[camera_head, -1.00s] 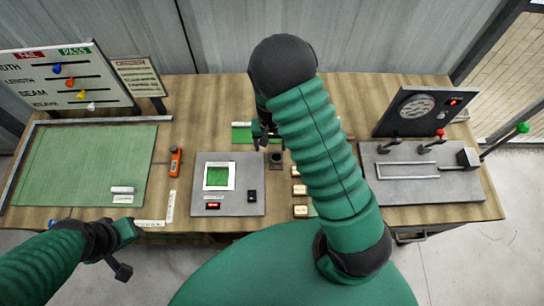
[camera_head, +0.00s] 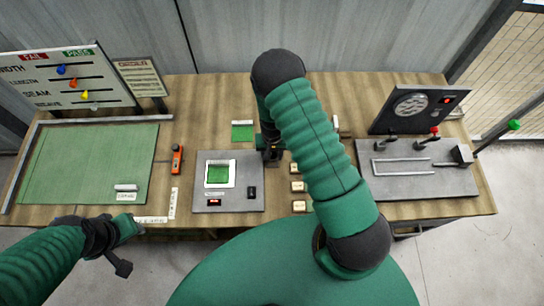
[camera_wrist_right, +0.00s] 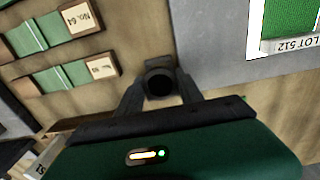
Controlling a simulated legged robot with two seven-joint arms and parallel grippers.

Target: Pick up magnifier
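The magnifier seems to be the small dark piece with a round black opening (camera_wrist_right: 159,82) in the right wrist view. It stands on the wooden bench beside the grey panel. My right gripper (camera_wrist_right: 160,88) has one finger on each side of it, close to its sides. The fingers look parted, though contact is hard to judge. In the head view my right gripper (camera_head: 271,152) is low over the bench, right of the grey panel, and mostly hides the piece. My left gripper (camera_head: 128,248) is at the bench's front left edge, away from the magnifier; its opening is unclear.
A grey panel (camera_head: 241,202) with a green sample window lies left of the right gripper. Several tagged green samples (camera_wrist_right: 65,77) lie on the other side. An orange tool (camera_head: 177,161) and green mat (camera_head: 90,165) are farther left. A lever fixture (camera_head: 425,183) stands right.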

